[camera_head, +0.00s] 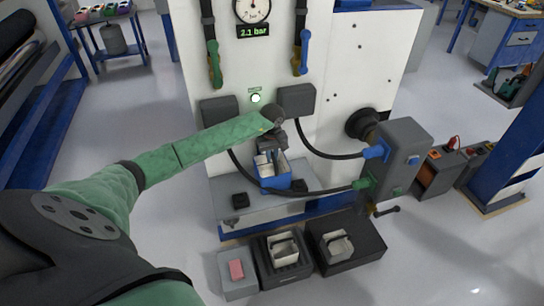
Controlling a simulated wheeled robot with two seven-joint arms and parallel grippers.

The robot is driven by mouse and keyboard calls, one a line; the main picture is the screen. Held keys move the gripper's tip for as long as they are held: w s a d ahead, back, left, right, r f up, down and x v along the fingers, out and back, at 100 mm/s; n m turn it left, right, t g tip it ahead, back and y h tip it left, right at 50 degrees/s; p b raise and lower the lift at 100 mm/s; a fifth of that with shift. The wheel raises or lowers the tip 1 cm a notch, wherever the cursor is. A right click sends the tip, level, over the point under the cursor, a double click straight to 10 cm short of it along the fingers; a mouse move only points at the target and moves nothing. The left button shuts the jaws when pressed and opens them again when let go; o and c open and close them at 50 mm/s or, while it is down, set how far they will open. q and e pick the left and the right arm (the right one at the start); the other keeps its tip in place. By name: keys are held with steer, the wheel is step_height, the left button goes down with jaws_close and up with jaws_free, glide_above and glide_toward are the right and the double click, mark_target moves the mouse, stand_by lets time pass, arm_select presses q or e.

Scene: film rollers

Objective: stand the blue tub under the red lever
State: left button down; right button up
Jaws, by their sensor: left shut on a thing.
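The blue tub (275,183) is in the middle of the head view, at the grey ledge on the front of the white machine. Its inside looks pale. My left gripper (268,157) reaches in from the left, above the tub, and is shut on it. The gripper and a black hose partly cover the tub. I cannot tell whether the tub rests on the ledge or hangs just above it. A green lever (214,64) and a blue lever (304,53) hang on the panel above. I see no red lever. My right gripper is out of view.
Black hoses loop across the ledge (225,187) to a grey box (402,148) at the right. Open floor lies left and right.

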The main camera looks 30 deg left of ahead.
arm_select(q)
steer(key=shift+f, duration=0.45)
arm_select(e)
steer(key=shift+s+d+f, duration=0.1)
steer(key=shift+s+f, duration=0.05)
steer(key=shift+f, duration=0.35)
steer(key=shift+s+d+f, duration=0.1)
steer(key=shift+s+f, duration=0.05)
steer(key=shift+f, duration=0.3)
arm_select(q)
steer(key=shift+f, duration=0.1)
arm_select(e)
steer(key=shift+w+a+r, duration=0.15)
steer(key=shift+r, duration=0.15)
arm_select(q)
steer(key=c, duration=1.4)
jaws_free()
steer(key=shift+c, duration=0.2)
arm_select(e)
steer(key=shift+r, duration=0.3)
